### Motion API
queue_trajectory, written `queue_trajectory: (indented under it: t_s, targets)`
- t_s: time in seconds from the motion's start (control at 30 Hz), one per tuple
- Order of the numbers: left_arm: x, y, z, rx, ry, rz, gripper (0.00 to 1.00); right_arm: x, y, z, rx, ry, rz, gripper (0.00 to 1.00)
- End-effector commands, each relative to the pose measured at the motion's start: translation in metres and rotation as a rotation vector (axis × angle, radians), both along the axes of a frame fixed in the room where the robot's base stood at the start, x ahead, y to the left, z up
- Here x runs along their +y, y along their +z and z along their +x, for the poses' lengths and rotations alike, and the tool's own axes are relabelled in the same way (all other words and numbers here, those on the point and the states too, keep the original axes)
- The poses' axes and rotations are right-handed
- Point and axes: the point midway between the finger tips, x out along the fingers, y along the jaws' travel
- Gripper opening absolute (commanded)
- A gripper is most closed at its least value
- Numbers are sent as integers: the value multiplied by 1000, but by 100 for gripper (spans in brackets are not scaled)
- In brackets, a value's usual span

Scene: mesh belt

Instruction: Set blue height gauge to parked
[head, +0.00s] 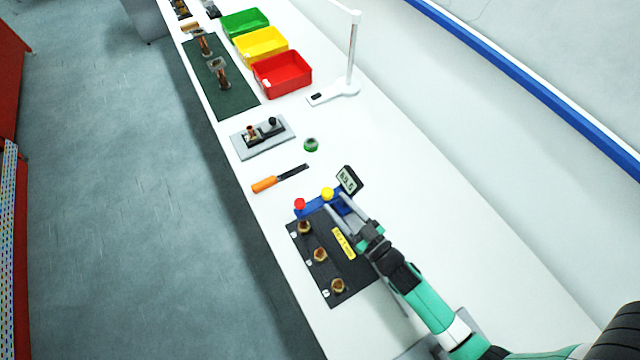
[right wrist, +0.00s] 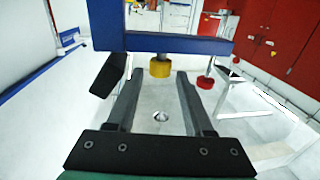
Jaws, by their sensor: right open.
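The blue height gauge (head: 312,208) stands at the far edge of a dark mat, with a red knob (head: 299,203), a yellow knob (head: 327,194) and a small display (head: 348,180) whose digits I cannot read surely. My right gripper (head: 340,202) is open beside the gauge's right part, close to the yellow knob. In the right wrist view the blue bar (right wrist: 170,44) crosses above the open fingers (right wrist: 156,76). The yellow knob (right wrist: 160,68) shows between the fingertips, and the red knob (right wrist: 205,82) hangs to their right. Contact cannot be told. My left gripper is not in view.
The dark mat (head: 340,272) carries several brass parts and a yellow label (head: 343,243). An orange-handled tool (head: 265,184), a green ring (head: 311,145) and a grey plate (head: 250,150) lie beyond. Red (head: 283,75), yellow and green bins stand farther back. The table's right side is clear.

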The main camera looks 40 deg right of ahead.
Motion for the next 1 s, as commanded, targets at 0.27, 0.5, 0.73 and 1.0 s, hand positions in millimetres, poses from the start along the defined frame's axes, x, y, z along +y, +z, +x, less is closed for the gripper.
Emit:
queue_trajectory:
  t_s: [0.27,0.5,0.73,1.0]
  targets:
    - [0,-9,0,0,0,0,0,-6,-1,61,-3,1,0,52]
    - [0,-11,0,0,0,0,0,-8,0,80,0,1,0,52]
    - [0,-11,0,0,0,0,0,-8,0,81,0,1,0,48]
    - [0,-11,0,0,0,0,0,-8,0,80,-1,1,0,0]
